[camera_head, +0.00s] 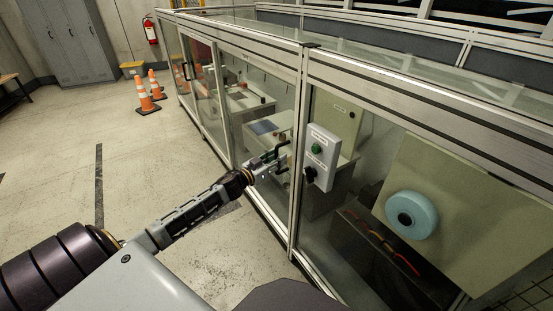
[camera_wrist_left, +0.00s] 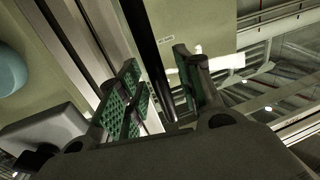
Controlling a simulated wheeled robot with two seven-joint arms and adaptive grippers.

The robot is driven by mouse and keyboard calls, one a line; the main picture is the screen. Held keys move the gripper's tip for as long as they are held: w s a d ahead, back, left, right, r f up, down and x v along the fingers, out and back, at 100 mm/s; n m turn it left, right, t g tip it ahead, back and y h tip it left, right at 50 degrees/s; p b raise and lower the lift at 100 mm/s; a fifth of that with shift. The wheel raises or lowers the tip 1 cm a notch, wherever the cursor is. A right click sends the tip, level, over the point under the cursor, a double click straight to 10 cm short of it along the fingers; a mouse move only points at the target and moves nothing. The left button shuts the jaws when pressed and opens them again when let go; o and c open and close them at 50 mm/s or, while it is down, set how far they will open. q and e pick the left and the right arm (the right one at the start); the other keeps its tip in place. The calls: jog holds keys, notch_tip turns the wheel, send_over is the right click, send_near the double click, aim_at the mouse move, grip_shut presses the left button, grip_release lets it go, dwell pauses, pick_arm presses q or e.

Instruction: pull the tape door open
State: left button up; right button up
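A glass door panel (camera_head: 235,115) in an aluminium frame is in the head view, left of a corner post. My left gripper (camera_head: 277,160) is at this panel's right edge, beside the post. In the left wrist view, a black upright bar (camera_wrist_left: 150,45), which looks like the door handle, stands between the two green-padded fingers of my left gripper (camera_wrist_left: 157,62). The fingers are apart, with gaps to the bar; I cannot tell whether either touches it. The panel looks closed. No label marks it as the tape door. My right gripper is out of view.
A grey control box (camera_head: 320,157) with a green button and black knob sits on the post, close right of my gripper. A blue roll (camera_head: 412,214) is behind the right glass. Orange cones (camera_head: 145,95) stand far left.

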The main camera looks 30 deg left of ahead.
pick_arm(q)
jog(key=c, duration=0.4)
grip_shut()
jog(key=shift+a, duration=0.15)
